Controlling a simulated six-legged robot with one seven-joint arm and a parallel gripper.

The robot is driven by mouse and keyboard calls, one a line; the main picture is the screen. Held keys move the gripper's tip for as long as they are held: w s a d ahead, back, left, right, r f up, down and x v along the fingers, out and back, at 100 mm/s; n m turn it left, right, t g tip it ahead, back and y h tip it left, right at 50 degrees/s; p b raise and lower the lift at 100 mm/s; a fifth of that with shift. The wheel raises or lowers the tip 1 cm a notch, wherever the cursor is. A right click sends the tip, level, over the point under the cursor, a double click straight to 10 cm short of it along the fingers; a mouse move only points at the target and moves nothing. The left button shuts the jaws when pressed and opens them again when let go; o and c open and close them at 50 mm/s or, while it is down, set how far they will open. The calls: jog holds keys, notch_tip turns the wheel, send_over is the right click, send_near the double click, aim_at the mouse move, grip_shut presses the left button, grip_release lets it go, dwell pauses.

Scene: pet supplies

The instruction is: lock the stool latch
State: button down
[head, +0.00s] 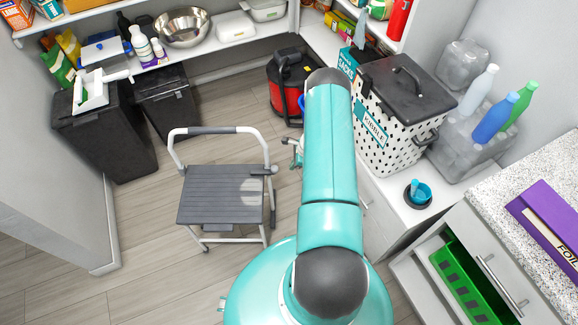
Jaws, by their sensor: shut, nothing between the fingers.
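The step stool (222,193) stands on the floor left of my arm, with a dark grey ribbed step, a pale tube frame and a grey grip on its top bar. A small grey piece at the step's back right corner, by the frame, looks like the latch (271,170); its exact position is too small to tell. My gripper (293,152) shows only in part past the left side of my arm, a little right of and beyond that corner. It is shut and empty, and appears apart from the stool. My arm hides the rest of it.
A red and black vacuum (285,88) stands behind my gripper. Dark bins (105,135) are at the left. The floor left of the stool is clear.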

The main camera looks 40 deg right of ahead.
jog(key=v, duration=0.8)
jog(key=shift+r, duration=0.35)
jog(key=shift+a+r, duration=0.1)
jog(key=w+a+r+n, duration=0.3)
jog(key=a+r, duration=0.1)
jog(key=r, duration=0.5)
jog(key=w+a+r+n, duration=0.3)
jog(key=w+r, duration=0.1)
jog(key=r, duration=0.6)
jog(key=s+a+r+n+h, duration=0.1)
jog(key=a+r+n, duration=0.2)
jog(key=a+r, duration=0.4)
jog(key=a+r+n, duration=0.4)
jog(key=r, duration=0.5)
jog(key=s+a+r+n+t+h, duration=0.1)
jog(key=s+a+r+n, duration=0.6)
jog(key=a+r, duration=0.4)
jog(key=s+a+r+n+t, duration=0.1)
jog(key=s+a+r+n, duration=0.1)
jog(key=s, duration=0.5)
jog(key=s+a+r+n+h, duration=0.1)
jog(key=s+a+r+n, duration=0.2)
jog(key=s, duration=0.4)
jog(key=shift+s+a+r+n+t, duration=0.2)
jog(key=shift+a+r+n+t, duration=0.2)
jog(key=shift+a+n, duration=0.3)
